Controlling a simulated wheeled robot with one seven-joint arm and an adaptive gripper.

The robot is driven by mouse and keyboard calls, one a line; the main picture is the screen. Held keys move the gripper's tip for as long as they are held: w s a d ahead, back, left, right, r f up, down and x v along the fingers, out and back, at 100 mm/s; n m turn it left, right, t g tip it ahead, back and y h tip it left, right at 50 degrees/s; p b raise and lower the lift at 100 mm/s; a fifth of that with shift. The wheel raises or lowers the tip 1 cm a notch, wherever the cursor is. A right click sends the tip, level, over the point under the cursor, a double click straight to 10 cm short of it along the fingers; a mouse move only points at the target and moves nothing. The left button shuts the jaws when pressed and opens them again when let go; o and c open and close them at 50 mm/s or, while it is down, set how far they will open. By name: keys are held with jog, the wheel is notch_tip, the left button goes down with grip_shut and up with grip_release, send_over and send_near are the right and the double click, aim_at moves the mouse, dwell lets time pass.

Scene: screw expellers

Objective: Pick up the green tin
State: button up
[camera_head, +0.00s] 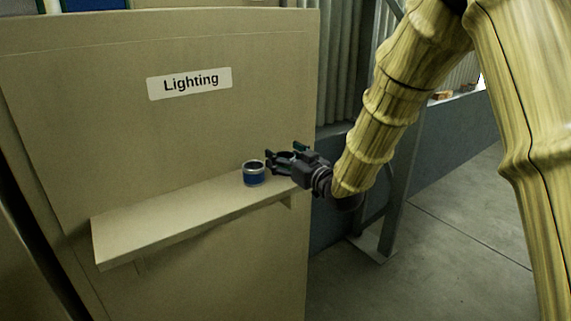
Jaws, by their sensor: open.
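My gripper (275,161) is open at the right end of a beige wall shelf (170,222), with its fingers pointing left. A small dark green patch (300,146) shows just above and behind the gripper. It may be part of the green tin, but the gripper hides most of that spot and I cannot tell. A blue tin (254,177) with a pale metal rim stands upright on the shelf, just left of and below my fingertips. I cannot tell whether the fingers touch anything.
A beige panel with a "Lighting" label (189,83) rises behind the shelf. The shelf's left and middle parts are bare. A grey metal post (408,150) stands right of the panel. Open concrete floor (450,240) lies to the right.

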jog(key=shift+c, duration=0.2)
jog(key=c, duration=1.1)
jog(key=shift+r, duration=0.2)
